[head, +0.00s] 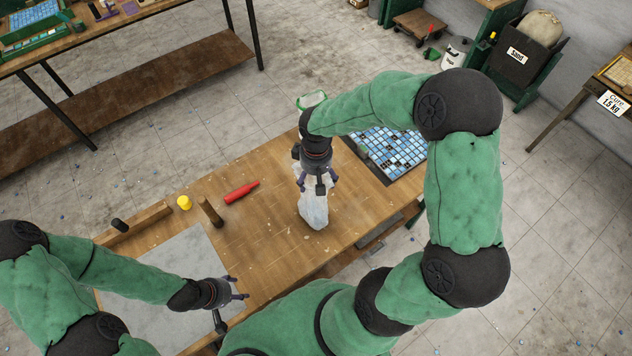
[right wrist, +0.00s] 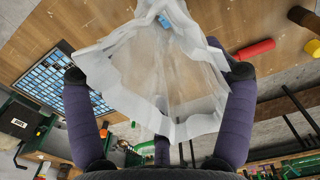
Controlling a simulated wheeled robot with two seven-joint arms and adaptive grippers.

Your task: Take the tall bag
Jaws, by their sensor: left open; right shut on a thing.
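A clear, crumpled plastic bag (head: 314,210) hangs below my right gripper (head: 318,184) at the middle of the wooden workbench. The right gripper is shut on its upper part. In the right wrist view the bag (right wrist: 165,75) spreads between the dark fingers, with a small blue piece showing at its far end. I cannot tell whether its bottom touches the bench. My left gripper (head: 241,289) is open and empty over the near left part of the bench, well apart from the bag.
A dark board with blue mosaic tiles (head: 393,151) lies right of the bag. A red bottle (head: 241,191), a yellow object (head: 184,202) and a short wooden-looking cylinder (head: 210,211) are left of it. A grey sheet (head: 165,268) covers the bench's near left.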

